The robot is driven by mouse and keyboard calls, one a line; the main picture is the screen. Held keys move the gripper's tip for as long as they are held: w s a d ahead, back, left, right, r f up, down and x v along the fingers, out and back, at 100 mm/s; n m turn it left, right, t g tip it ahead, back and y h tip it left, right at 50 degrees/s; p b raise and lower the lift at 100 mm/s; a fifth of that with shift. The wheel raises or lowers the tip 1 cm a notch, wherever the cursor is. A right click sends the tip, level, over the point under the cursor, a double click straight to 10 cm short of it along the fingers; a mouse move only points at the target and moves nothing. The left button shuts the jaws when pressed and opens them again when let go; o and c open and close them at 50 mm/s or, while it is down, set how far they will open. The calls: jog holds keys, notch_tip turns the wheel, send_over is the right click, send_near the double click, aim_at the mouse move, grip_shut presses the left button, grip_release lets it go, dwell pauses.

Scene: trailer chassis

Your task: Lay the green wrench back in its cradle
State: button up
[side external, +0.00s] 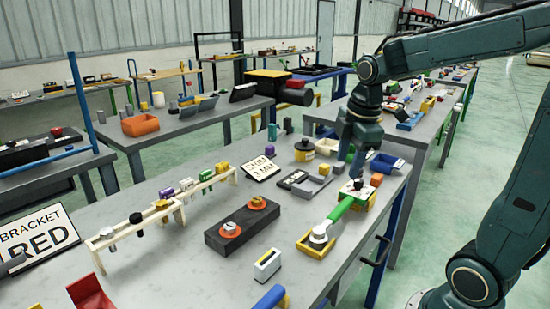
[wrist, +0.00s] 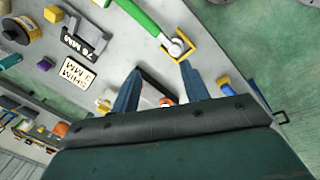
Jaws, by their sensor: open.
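The green wrench (side external: 341,209) lies on the right part of the near workbench. Its silver head is over a yellow tray-like frame (side external: 304,246), which may be its cradle. Its other end meets a green, white and yellow block (side external: 357,192). In the wrist view the wrench handle (wrist: 142,18) and the yellow frame (wrist: 191,49) show at the top. My gripper (side external: 350,165) is above the bench, behind the wrench in the side view. In the wrist view its two fingers (wrist: 160,86) are apart with nothing between them, clear of the wrench.
A black box with orange discs (side external: 241,225) stands left of the wrench. A "SHIM 2 MM" sign (side external: 261,168), a grey bracket (side external: 308,186) and a blue tray (side external: 386,163) stand nearby. A wooden rack (side external: 165,208) is further left. Bare bench lies between the black box and the wrench.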

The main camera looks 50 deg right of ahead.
jog(key=s+a+r+m+t, duration=0.1)
jog(key=s+a+m+t, duration=0.2)
jog(key=s+a+m, duration=0.8)
jog(key=shift+s+r+t+y, duration=0.25)
jog(key=shift+s+t+y, duration=0.05)
jog(key=shift+s+y, duration=0.1)
jog(key=shift+w, duration=0.1)
dwell(0.9)
